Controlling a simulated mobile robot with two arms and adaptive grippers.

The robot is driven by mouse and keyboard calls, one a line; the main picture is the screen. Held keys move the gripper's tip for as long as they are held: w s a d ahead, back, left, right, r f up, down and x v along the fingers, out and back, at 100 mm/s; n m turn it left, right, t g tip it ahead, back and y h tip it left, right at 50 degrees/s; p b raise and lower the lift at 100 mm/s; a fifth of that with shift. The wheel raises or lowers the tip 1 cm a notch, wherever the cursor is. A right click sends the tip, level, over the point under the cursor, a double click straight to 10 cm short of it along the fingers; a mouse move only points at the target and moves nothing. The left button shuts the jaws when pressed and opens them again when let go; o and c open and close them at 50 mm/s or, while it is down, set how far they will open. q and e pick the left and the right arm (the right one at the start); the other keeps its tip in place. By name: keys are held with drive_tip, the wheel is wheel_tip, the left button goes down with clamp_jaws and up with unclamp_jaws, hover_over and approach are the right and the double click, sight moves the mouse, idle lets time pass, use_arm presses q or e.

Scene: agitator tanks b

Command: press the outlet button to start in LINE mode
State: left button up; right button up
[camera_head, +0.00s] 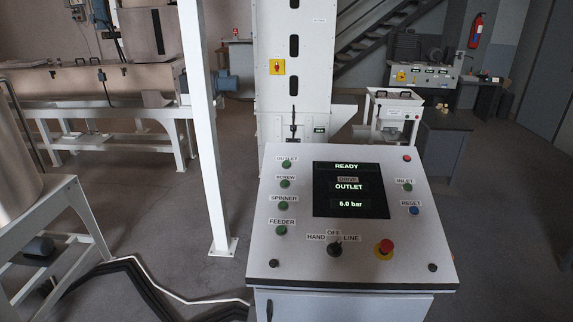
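A white sloped control panel (300,230) stands in front of me. The green OUTLET button (286,164) is at its top left, above the green SCREW (285,184), SPINNER (283,206) and FEEDER (281,230) buttons. A dark screen (350,190) reads READY, OUTLET and 6.0 bar. A black HAND/OFF/LINE selector knob (334,249) sits low on the panel; its exact setting is too small to tell. Neither of my grippers shows in the head view.
The panel also has a red emergency stop (384,249), a blue RESET button (414,211) and a green INLET button (407,187). A white post (207,130) stands to the left, with dark cables (130,270) on the floor. Floor to the right is clear.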

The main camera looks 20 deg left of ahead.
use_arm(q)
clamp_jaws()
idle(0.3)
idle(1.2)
